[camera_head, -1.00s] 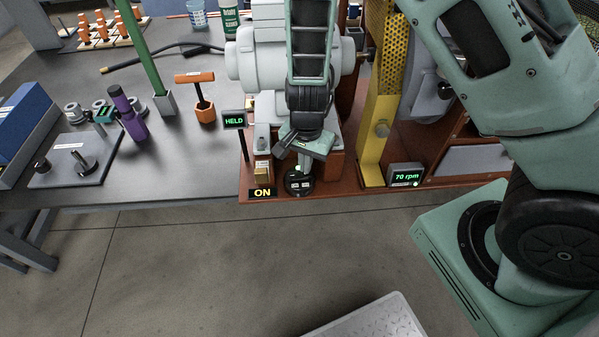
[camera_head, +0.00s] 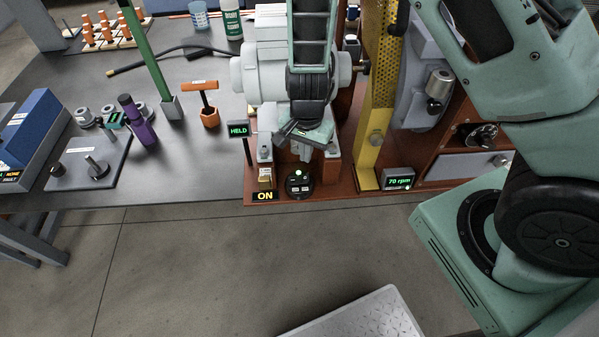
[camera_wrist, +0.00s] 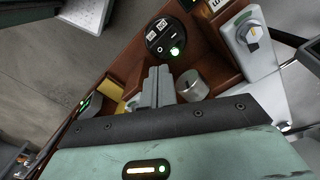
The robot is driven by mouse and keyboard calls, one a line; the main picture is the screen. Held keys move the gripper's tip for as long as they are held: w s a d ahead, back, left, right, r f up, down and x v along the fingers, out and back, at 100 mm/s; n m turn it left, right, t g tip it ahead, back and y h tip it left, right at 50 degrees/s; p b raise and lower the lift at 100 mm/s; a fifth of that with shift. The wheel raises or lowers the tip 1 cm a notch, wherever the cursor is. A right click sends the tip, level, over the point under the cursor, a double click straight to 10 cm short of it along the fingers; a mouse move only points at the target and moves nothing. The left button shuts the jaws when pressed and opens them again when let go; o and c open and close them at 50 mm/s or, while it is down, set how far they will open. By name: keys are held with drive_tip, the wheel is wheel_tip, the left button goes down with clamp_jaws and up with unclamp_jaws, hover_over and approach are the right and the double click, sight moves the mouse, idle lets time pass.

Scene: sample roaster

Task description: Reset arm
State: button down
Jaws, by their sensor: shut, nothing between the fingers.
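My gripper (camera_head: 304,150) hangs in front of the machine at the table's front edge, its teal hand (camera_head: 312,131) partly hiding the parts behind it. In the wrist view my gripper (camera_wrist: 157,86) has its two grey fingers together, with nothing between them. A round black button panel (camera_head: 299,184) with a lit green light lies just below the fingers in the head view. The panel (camera_wrist: 164,38) also shows beyond the fingertips in the wrist view, apart from them.
A sign reading HELD (camera_head: 238,130), an ON label (camera_head: 264,196) and a 70 rpm display (camera_head: 398,179) surround the work spot. A yellow perforated guard (camera_head: 382,100) stands to the right. An orange T-handled tool (camera_head: 209,115) and purple tool (camera_head: 137,121) stand left.

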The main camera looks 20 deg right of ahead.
idle(0.5)
drive_tip(key=s+a+r+n+y, duration=0.1)
drive_tip(key=s+a+r+n, duration=0.35)
drive_tip(key=r, duration=0.25)
drive_tip(key=s+a+r+n+y, duration=0.1)
drive_tip(key=s+a+r+n, duration=0.35)
drive_tip(key=r, duration=0.35)
drive_tip(key=s+d+r+n+h, duration=0.1)
drive_tip(key=s+d+r+n, duration=0.1)
drive_tip(key=s+r+n, duration=0.6)
drive_tip(key=s, duration=0.3)
drive_tip(key=shift+d, duration=0.4)
drive_tip(key=shift+f, duration=0.1)
